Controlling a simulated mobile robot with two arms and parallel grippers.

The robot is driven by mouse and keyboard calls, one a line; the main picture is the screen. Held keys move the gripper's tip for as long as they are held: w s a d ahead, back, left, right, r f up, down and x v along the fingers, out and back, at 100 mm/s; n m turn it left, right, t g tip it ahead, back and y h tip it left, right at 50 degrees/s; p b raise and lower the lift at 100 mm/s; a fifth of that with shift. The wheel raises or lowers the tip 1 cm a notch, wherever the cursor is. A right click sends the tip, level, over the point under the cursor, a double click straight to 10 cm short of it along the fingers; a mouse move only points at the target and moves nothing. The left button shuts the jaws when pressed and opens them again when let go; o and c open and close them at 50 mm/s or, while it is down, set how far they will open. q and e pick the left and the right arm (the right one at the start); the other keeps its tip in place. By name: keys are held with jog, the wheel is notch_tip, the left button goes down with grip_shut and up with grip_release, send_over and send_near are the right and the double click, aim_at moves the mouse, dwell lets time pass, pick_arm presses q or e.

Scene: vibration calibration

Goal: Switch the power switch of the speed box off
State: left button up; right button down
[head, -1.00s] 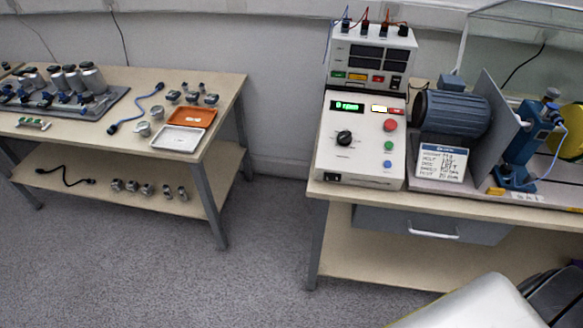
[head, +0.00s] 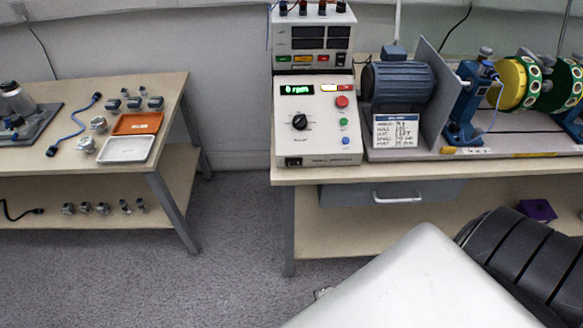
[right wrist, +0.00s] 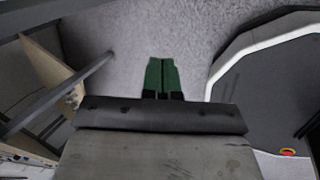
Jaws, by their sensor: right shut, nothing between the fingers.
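The speed box (head: 320,130) is a white sloped console on the bench in the head view. Its green display (head: 296,90) is lit and reads 0 rpm. It has a black knob (head: 299,122) and red, green and blue buttons. A small black power switch (head: 294,162) sits at its lower left front; its position is too small to tell. My right gripper (right wrist: 162,75) shows in the right wrist view, its green fingers shut together and empty above the grey floor, apart from the speed box. My left gripper is not in view.
The bench (head: 400,172) also bears a blue motor (head: 400,82), a label card (head: 396,131) and green-yellow discs. A drawer (head: 400,194) hangs below. A second table (head: 80,158) with trays and sensors stands left. Open floor lies between them.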

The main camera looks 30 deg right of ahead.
aim_at(290, 163)
jog(key=w+r+n+t+h, duration=0.1)
jog(key=w+r+n+t, duration=0.2)
jog(key=w+r+n, duration=0.5)
jog(key=w+r+n+t+h, duration=0.15)
jog(key=w+r, duration=0.25)
jog(key=r, duration=0.8)
notch_tip(290, 163, up, 16)
jog(key=w+n+t+h, duration=0.1)
jog(key=n+t+h, duration=0.1)
jog(key=n+t, duration=0.2)
jog(key=n, duration=0.2)
jog(key=shift+d+f+n, duration=0.15)
jog(key=shift+f+n, duration=0.1)
jog(key=shift+n, duration=0.1)
jog(key=shift+w, duration=0.2)
jog(key=x, duration=1.2)
jog(key=shift+w+d+r, duration=0.1)
jog(key=shift+w+r, duration=0.15)
jog(key=shift+w, duration=0.05)
jog(key=shift+w+d, duration=0.3)
jog(key=shift+w, duration=0.3)
